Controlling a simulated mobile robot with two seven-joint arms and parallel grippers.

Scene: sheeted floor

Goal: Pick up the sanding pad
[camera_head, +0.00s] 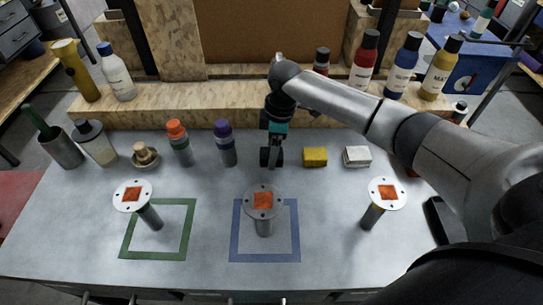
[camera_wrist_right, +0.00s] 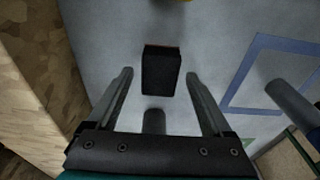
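A dark block with a thin brownish far edge, apparently the sanding pad (camera_wrist_right: 162,72), lies on the grey worktop in the wrist view. My right gripper (camera_wrist_right: 160,78) is open, its two fingers on either side of the block with visible gaps. The block does not look gripped. My left gripper is not in view.
A white block (camera_head: 357,156) sits right of the yellow one. An orange-capped bottle (camera_head: 179,143) and purple-capped bottle (camera_head: 225,143) stand left of the gripper. Three round-topped posts (camera_head: 263,201) stand in front. A wooden shelf (camera_head: 185,100) with bottles runs behind.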

